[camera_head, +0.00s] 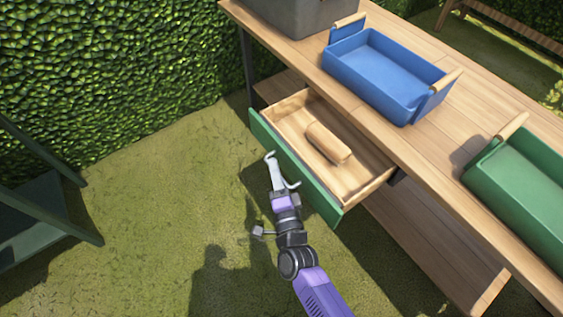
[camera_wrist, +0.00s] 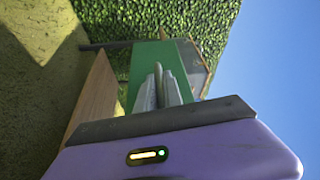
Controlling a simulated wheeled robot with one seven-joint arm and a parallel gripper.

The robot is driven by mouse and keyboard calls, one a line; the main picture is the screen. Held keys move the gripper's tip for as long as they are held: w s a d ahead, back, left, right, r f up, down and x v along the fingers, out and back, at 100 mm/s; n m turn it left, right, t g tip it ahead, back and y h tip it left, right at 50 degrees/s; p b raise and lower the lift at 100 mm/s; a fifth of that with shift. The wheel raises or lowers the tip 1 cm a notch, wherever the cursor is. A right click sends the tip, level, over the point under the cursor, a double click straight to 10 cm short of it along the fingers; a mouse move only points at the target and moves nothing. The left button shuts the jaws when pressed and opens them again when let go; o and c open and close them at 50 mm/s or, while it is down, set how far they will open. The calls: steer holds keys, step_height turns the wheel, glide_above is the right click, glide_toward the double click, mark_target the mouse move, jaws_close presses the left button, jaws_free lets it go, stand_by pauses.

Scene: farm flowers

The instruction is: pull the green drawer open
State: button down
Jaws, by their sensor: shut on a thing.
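The green-fronted drawer (camera_head: 328,208) stands pulled out from under the wooden table in the head view, its wooden inside showing. A light wooden block (camera_head: 328,143) lies in it. My gripper (camera_head: 281,168) is at the outer side of the green front, near its middle. In the wrist view the gripper's fingers (camera_wrist: 158,88) are close together against the green drawer front (camera_wrist: 178,62). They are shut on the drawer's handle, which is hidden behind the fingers.
On the wooden table (camera_head: 437,134) stand a blue tray (camera_head: 385,72) with wooden handles, a green tray (camera_head: 525,185) and a grey bin (camera_head: 300,12). A dark green stand (camera_head: 40,225) is at the left. Grass between it and the drawer is clear.

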steer(key=shift+s+a, duration=0.45)
steer(key=shift+a, duration=0.05)
steer(key=c, duration=1.5)
jaws_free()
steer(key=p+v, duration=0.1)
steer(key=v, duration=0.6)
steer(key=shift+s, duration=0.35)
steer(key=shift+f, duration=0.1)
